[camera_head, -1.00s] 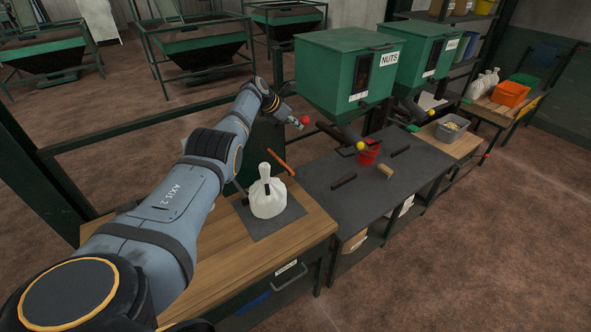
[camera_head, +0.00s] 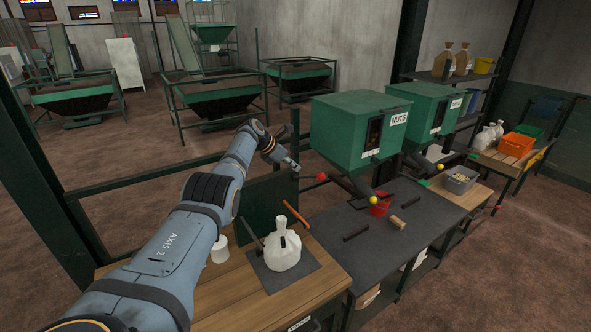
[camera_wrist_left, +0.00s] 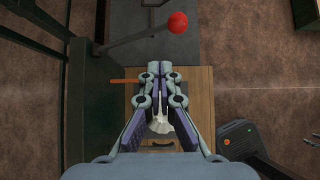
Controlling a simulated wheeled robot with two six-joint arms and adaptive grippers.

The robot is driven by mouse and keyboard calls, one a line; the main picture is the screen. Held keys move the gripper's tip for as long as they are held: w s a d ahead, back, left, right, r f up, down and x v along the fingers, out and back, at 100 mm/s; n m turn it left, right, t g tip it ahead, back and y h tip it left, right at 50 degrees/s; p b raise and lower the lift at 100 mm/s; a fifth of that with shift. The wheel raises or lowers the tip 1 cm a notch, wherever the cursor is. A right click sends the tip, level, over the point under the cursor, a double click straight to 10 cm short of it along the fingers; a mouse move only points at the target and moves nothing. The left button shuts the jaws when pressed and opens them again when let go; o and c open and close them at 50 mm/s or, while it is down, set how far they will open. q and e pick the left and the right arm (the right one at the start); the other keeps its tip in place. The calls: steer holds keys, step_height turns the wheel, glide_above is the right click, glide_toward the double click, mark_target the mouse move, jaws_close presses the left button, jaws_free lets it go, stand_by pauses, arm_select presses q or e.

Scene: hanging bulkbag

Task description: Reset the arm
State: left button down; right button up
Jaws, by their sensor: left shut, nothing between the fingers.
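My left arm reaches in from the left in the head view. Its gripper (camera_head: 292,164) is up in the air beside the green NUTS hopper (camera_head: 361,130), near a lever with a red ball knob (camera_head: 321,177). In the left wrist view the gripper (camera_wrist_left: 160,66) has its fingers together with nothing between them. The wooden bench and a white tied bag (camera_wrist_left: 160,122) lie below it, the bag partly hidden by the fingers. In the head view the white bag (camera_head: 283,252) stands upright on a dark mat. My right gripper is not in view.
A red bucket (camera_head: 380,205) stands under the hopper chute on the dark table (camera_head: 352,216). An orange bar (camera_head: 296,214) sits near the bag. A white cup (camera_head: 219,250) is on the bench. A second green hopper (camera_head: 424,108) stands to the right.

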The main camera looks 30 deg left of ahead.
arm_select(q)
steer(key=s+d+f+m+g+y, duration=0.2)
steer(key=s+d+f+m, duration=0.6)
steer(key=f, duration=0.4)
steer(key=s+d+f+m+g+y, duration=0.1)
steer(key=s+d+f+m+g, duration=0.1)
steer(key=s+d+f+m, duration=0.7)
steer(key=s+d+m+y, duration=0.1)
steer(key=s+d+m, duration=0.3)
steer(key=s+m, duration=0.6)
steer(key=s+d+m, duration=0.3)
steer(key=s+m, duration=0.2)
steer(key=s, duration=1)
steer(key=s+a+f+g+b, duration=0.15)
steer(key=f+b, duration=0.25)
steer(key=f, duration=1.4)
steer(key=s+a+f+b, duration=0.15)
steer(key=f+b, duration=0.25)
steer(key=f, duration=1.4)
steer(key=s+f+g+b, duration=0.1)
steer(key=s+f+b, duration=0.4)
steer(key=s+f, duration=1.2)
steer(key=shift+s+a+f, duration=0.3)
steer(key=shift+a+f, duration=0.05)
steer(key=shift+f, duration=0.55)
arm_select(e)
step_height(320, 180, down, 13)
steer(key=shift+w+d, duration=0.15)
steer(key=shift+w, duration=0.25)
